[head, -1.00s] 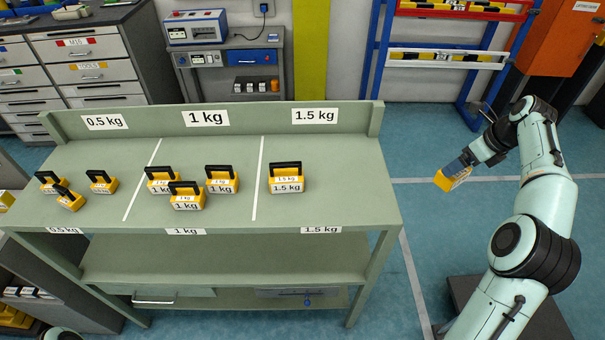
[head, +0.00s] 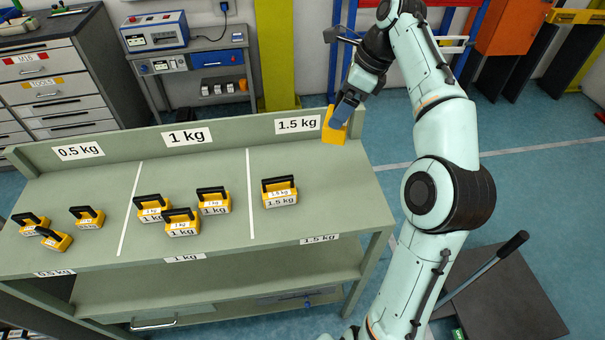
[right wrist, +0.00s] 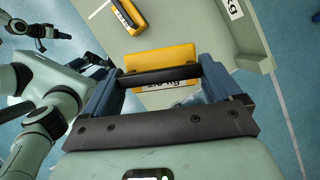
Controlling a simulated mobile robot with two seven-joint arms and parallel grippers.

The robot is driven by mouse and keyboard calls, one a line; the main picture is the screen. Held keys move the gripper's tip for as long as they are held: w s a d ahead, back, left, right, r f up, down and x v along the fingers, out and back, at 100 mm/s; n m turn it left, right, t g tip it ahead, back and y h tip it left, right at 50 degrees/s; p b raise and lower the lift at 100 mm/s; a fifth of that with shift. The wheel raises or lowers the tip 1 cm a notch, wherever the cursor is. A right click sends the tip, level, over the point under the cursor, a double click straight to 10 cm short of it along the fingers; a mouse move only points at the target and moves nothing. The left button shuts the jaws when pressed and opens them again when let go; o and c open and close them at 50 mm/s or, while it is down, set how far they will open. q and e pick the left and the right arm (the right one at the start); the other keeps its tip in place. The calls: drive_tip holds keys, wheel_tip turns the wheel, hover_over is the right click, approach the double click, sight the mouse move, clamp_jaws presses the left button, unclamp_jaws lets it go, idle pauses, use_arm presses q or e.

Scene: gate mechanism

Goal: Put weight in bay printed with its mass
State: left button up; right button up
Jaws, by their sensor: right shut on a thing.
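My right gripper (head: 343,108) is shut on the handle of a yellow weight (head: 334,130), held tilted at the backboard's right end. The right wrist view shows its yellow body (right wrist: 160,60) and black handle between the fingers (right wrist: 160,88); its label is partly hidden and I cannot read it fully. The bench (head: 320,190) has three bays split by white lines. The left bay, printed 0.5 kg (head: 78,151), holds three small weights. The middle bay, printed 1 kg (head: 187,137), holds three weights. The right bay, printed 1.5 kg (head: 297,124), holds one 1.5 kg weight (head: 280,193).
The right bay has free room right of its weight. The raised backboard (head: 235,133) runs along the bench's rear edge. A cart with instruments (head: 195,65) stands behind. Dark parts at the upper left of the right wrist view (right wrist: 38,30) look like my left gripper, too small to judge.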

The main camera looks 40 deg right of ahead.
drive_tip(key=shift+a, duration=0.2)
wheel_tip(320, 180, down, 20)
drive_tip(key=shift+d+r, duration=0.1)
drive_tip(key=shift+r, duration=0.15)
idle(0.4)
drive_tip(key=shift+f, duration=0.1)
drive_tip(key=o, duration=1.8)
drive_tip(key=shift+s+f, duration=0.1)
drive_tip(key=shift+f, duration=0.05)
drive_tip(key=shift+c, duration=0.2)
drive_tip(key=v, duration=1.2)
